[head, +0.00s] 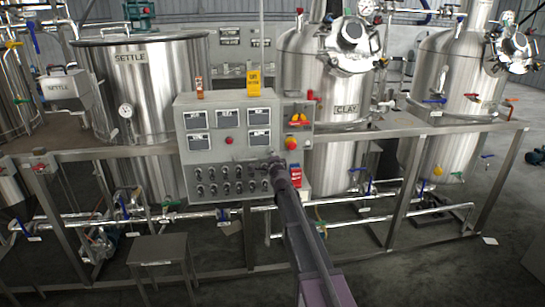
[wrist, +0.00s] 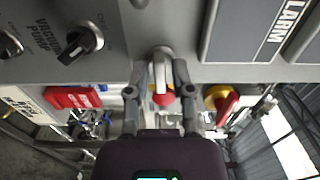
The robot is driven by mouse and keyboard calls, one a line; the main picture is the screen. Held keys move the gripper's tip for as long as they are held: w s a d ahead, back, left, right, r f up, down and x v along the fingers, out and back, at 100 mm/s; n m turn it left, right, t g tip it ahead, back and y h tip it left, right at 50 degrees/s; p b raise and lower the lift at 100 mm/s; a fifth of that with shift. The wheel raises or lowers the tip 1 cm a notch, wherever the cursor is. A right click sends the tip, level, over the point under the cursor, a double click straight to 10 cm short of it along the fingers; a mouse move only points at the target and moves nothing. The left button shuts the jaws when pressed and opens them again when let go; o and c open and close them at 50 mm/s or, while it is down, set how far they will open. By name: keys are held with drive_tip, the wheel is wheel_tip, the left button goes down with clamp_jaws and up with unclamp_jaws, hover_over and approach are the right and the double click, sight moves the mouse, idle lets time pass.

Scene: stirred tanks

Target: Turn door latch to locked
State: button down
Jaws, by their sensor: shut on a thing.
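The door latch (wrist: 160,56) is a small silver metal knob at the edge of the grey control panel (wrist: 130,66) in the wrist view. My gripper (wrist: 158,93) has one finger on each side of it, shut on its silver handle. In the head view my gripper (head: 271,164) reaches the right edge of the panel (head: 186,160), right of the rows of black knobs. My gripper and arm hide the latch there, and I cannot read any lock marking.
Close by are a red and yellow rotary switch (wrist: 222,101), a red tag (wrist: 72,97) and a black vacuum pump knob (wrist: 80,42). A red button (head: 291,143) is on the panel's right side. Steel tanks (head: 145,90) and a pipe frame stand behind. A stool (head: 158,249) stands at front left.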

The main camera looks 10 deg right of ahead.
drive_tip(key=shift+n, duration=0.4)
drive_tip(key=n, duration=1.6)
drive_tip(key=shift+n, duration=0.4)
drive_tip(key=c, duration=0.7)
unclamp_jaws()
